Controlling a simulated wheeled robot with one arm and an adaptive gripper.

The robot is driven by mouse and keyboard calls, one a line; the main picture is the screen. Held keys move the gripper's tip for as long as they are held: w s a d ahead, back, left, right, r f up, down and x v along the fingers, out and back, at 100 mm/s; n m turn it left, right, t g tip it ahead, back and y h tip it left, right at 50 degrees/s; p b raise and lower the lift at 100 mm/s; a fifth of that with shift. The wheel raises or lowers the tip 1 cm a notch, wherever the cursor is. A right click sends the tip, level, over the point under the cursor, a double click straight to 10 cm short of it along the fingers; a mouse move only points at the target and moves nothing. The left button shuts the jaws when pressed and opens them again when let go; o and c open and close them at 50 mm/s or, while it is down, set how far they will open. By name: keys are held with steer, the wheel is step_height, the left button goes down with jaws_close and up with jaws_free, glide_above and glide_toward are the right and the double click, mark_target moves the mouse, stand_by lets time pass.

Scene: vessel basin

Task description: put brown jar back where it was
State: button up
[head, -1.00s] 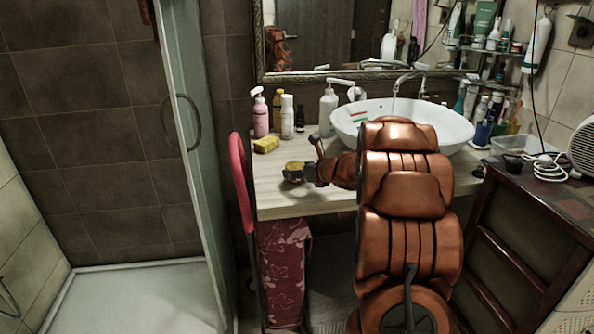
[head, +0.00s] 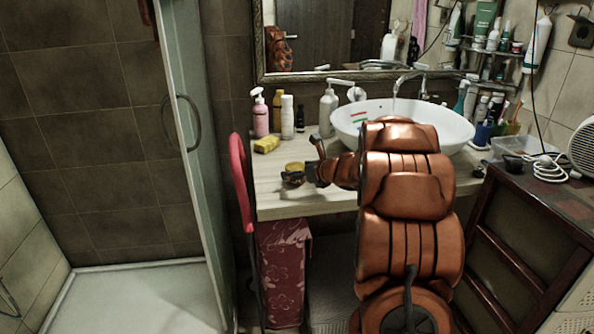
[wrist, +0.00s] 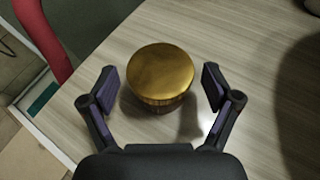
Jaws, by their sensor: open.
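The brown jar (wrist: 160,78), with a round gold-brown lid, stands upright on the wooden counter. It also shows near the counter's front left in the head view (head: 293,168), small and partly hidden by my gripper. My gripper (wrist: 160,88) is open, with one finger on each side of the jar. In the wrist view a gap shows between each finger and the jar. My gripper also shows low over the counter in the head view (head: 302,175).
A yellow sponge (head: 266,145), a pink bottle (head: 260,118) and several other bottles stand at the counter's back left. A white basin (head: 345,118) is behind my arm. A red chair back (head: 241,180) stands at the counter's left edge. Bare counter (head: 275,200) lies in front.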

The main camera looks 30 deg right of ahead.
steer(key=b+v, duration=0.1)
steer(key=v, duration=1)
steer(key=shift+s+r, duration=0.1)
steer(key=shift+s, duration=0.2)
steer(key=shift+w+d+r+m+h, duration=0.2)
steer(key=shift+r+m+h, duration=0.1)
steer(key=shift+m, duration=0.1)
steer(key=s+r+m+g+h, duration=0.35)
steer(key=m+h, duration=0.45)
steer(key=m, duration=1)
steer(key=s+a+f+m+g+y, duration=0.2)
steer(key=s+a+f+m+g, duration=0.2)
steer(key=s+a, duration=0.6)
steer(key=s+a+f+m+g+y, duration=0.2)
steer(key=s+a+f+m+g, duration=0.2)
steer(key=s+a+m, duration=0.4)
steer(key=s+a+f+m+g+y, duration=0.2)
steer(key=s+a+f+m+g, duration=0.2)
steer(key=s+a+m, duration=0.3)
steer(key=s+a+f, duration=0.1)
steer(key=s+a, duration=0.4)
steer(key=s, duration=0.4)
steer(key=shift+s+a+f+y, duration=0.15)
steer(key=shift+s+a+y, duration=0.1)
steer(key=shift+a+y, duration=0.05)
